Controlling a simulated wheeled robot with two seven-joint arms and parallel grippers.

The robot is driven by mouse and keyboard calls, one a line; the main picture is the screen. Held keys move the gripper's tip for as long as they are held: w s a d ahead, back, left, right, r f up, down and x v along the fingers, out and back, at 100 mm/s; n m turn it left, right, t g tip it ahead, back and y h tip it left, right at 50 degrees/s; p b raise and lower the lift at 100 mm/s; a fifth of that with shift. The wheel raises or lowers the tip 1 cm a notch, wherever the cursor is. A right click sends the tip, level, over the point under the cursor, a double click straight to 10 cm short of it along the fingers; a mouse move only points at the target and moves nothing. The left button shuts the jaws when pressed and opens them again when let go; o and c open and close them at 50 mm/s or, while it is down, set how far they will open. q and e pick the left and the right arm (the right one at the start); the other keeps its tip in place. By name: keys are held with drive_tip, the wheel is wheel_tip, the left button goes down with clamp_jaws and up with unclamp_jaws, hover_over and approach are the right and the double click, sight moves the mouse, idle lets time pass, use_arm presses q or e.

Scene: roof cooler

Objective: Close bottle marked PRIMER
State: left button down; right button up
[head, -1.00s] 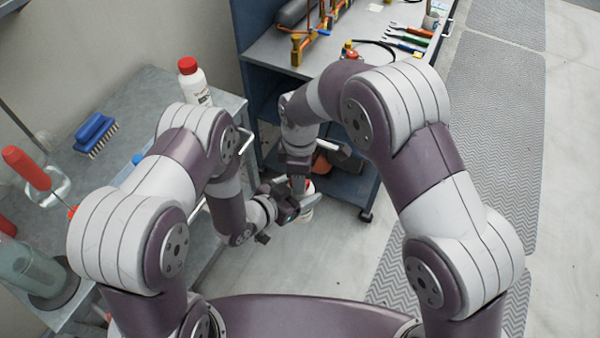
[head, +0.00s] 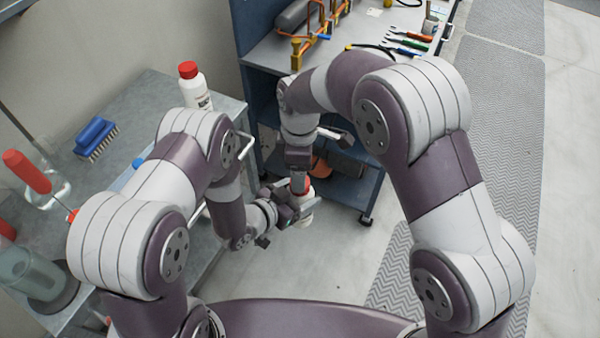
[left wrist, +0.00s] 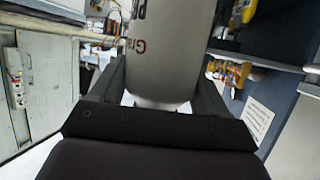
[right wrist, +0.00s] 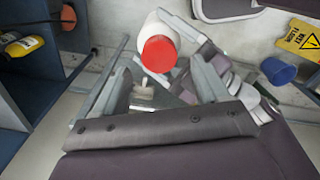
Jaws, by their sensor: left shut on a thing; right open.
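My left gripper (head: 288,214) is shut on a white bottle (head: 307,205), held in the air in front of the dark blue shelf unit. The left wrist view shows the white bottle body (left wrist: 163,50) between the fingers, with sideways lettering only partly readable; the word PRIMER is not legible. In the right wrist view a red cap (right wrist: 159,54) is on the end of the white bottle. My right gripper (right wrist: 160,88) is open, its fingers apart and empty, with the cap just beyond the fingertips. In the head view it is above the bottle, partly hidden.
Another white bottle with a red cap (head: 192,85) stands on the grey bench at left, beside a blue brush (head: 96,137). Tools lie on the blue unit's top (head: 285,57). A yellow sign (right wrist: 300,40) and a blue bin (right wrist: 278,70) show in the right wrist view.

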drive_tip(key=shift+w, duration=0.1)
drive_tip(key=shift+c, duration=0.4)
drive_tip(key=shift+w+r, duration=0.15)
drive_tip(key=shift+r, duration=0.1)
wheel_tip(320, 180, up, 2)
drive_tip(key=n, duration=0.4)
drive_tip(key=shift+w+a+r, duration=0.15)
drive_tip(key=shift+r, duration=0.1)
drive_tip(key=shift+r+n, duration=0.25)
drive_tip(key=shift+n, duration=0.85)
drive_tip(key=n, duration=0.2)
drive_tip(key=shift+s+d+r+n, duration=0.1)
drive_tip(key=shift+s+d+n, duration=0.1)
drive_tip(key=shift+s+n, duration=0.15)
drive_tip(key=shift+w, duration=0.1)
hover_over(300, 201)
drive_tip(key=w, duration=0.3)
wheel_tip(300, 201, down, 8)
drive_tip(key=shift+a+f, duration=0.1)
